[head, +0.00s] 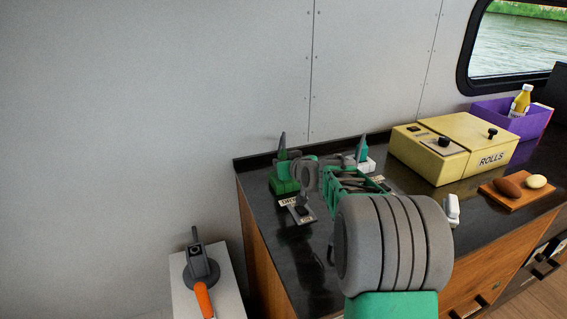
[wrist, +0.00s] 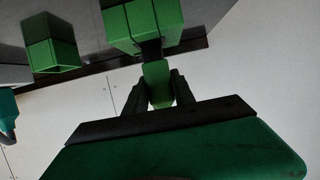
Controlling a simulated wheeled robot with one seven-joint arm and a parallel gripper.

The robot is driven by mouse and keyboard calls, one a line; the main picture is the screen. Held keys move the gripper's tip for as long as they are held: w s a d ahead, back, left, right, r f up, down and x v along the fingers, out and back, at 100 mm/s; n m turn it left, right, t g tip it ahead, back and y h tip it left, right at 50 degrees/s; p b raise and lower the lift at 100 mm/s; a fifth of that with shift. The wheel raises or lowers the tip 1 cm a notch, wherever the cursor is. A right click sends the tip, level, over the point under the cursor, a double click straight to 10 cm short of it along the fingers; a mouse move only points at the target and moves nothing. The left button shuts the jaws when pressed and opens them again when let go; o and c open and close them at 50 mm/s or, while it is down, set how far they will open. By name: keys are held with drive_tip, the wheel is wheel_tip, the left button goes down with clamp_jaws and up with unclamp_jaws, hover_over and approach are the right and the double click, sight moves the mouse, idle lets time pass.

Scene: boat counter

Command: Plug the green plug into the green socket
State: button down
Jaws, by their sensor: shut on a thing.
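In the wrist view my gripper (wrist: 160,98) is shut on the green plug (wrist: 157,78). The plug's light green grip is between the dark fingers, with a dark neck leading to a larger green block (wrist: 143,22). I cannot tell whether this block is plug or socket. A second green box (wrist: 50,45), apart from it, lies to the left and may be the green socket or a reflection. In the head view a green block (head: 284,186) shows at the counter's left end, with a green upright piece above it. My gripper (head: 296,166) partly covers that area.
A teal plug on a white base (head: 366,164) stands to the right. A labelled switch (head: 301,212) is in front. A yellow rolls box (head: 458,150), a purple bin (head: 512,118) and a board with two egg-like items (head: 517,199) are farther right. The wall (head: 150,120) is close behind.

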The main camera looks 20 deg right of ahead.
drive_tip(key=shift+f+b, duration=1)
drive_tip(key=shift+f, duration=0.1)
drive_tip(key=c, duration=1)
unclamp_jaws()
drive_tip(key=shift+o, duration=0.2)
drive_tip(key=v, duration=0.7)
drive_tip(key=shift+s+r+b, duration=0.25)
drive_tip(key=shift+s+b, duration=0.1)
